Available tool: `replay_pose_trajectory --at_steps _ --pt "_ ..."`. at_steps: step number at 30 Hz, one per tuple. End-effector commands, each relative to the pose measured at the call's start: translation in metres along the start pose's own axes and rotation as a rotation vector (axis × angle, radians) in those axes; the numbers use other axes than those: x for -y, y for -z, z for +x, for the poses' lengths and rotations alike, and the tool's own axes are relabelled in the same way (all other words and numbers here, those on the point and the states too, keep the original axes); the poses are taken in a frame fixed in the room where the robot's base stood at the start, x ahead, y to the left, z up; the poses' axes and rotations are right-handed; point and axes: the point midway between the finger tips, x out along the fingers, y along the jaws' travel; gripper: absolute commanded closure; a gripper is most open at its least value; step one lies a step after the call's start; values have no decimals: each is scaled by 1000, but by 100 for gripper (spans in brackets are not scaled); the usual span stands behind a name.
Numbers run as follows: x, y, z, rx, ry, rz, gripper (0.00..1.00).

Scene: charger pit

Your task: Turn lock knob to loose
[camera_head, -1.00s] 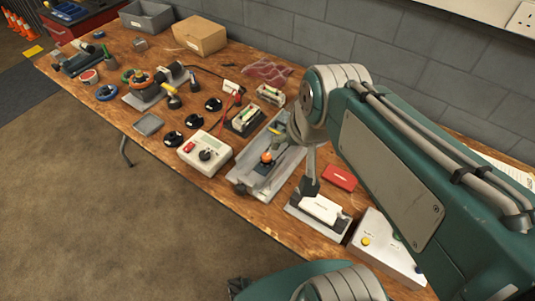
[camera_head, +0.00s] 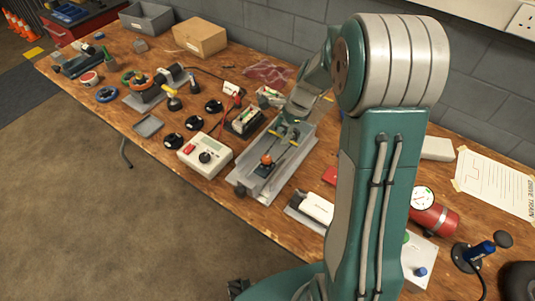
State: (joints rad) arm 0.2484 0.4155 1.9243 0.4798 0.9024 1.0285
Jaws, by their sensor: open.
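A grey metal fixture tray (camera_head: 243,178) lies across the middle of the table. An orange-red knob (camera_head: 266,160) stands on a dark block inside it. A dark round knob (camera_head: 240,192) sits at the tray's near end. I cannot tell for certain which is the lock knob, nor read its setting. My gripper (camera_head: 284,142) is over the tray, a little behind and right of the orange knob, partly hidden against the fixture parts. It is open, and I see nothing held. Contact with the fixture cannot be made out.
The brick wall bounds the back.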

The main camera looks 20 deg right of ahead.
Motion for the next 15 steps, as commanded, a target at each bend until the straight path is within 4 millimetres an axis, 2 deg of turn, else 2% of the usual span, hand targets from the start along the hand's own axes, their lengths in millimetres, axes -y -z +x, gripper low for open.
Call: replay_pose_trajectory --at_steps 3,8,15 --pt "5 9 12 18 -10 73 18" --pt "6 10 23 23 -14 89 18" --pt "5 9 64 22 -16 87 18"
